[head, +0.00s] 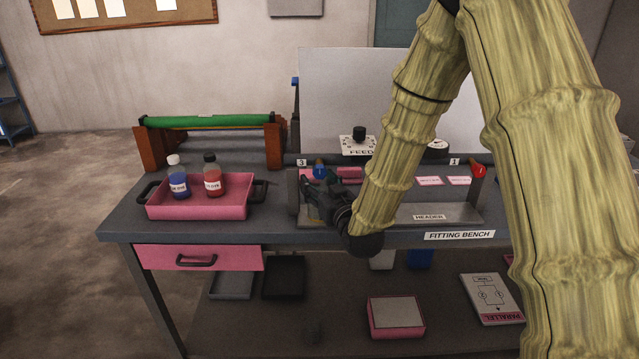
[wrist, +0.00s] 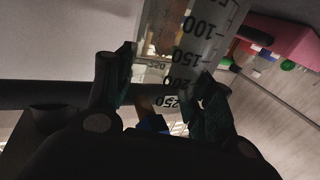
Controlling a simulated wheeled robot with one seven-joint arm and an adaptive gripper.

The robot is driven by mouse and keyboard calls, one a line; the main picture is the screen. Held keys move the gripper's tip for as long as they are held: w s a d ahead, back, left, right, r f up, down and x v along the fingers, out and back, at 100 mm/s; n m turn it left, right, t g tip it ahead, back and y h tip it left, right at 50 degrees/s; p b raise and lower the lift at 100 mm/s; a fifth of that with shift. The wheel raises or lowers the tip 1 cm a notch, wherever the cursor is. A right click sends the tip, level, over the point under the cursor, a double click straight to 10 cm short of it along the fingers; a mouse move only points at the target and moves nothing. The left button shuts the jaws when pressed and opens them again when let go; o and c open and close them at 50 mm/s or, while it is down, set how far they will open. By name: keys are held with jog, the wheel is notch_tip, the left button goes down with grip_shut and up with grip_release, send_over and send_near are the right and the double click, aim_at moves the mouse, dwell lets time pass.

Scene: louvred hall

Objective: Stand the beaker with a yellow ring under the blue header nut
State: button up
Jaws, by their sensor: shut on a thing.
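My gripper (head: 312,192) is at the left end of the header on the bench, just below the blue header nut (head: 319,169) in the head view. In the wrist view its fingers (wrist: 166,82) are shut on a clear graduated beaker (wrist: 205,42) with black numbers.
A red nut (head: 478,171) is at the header's right end. A pink tray (head: 197,210) holds a blue-filled bottle (head: 178,183) and a red-filled bottle (head: 212,181) at the left. A white panel (head: 345,95) stands behind the header. My arm hides part of the bench.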

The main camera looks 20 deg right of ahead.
jog(key=shift+f, duration=0.2)
jog(key=o, duration=1)
jog(key=shift+o, duration=0.2)
jog(key=shift+r, duration=0.15)
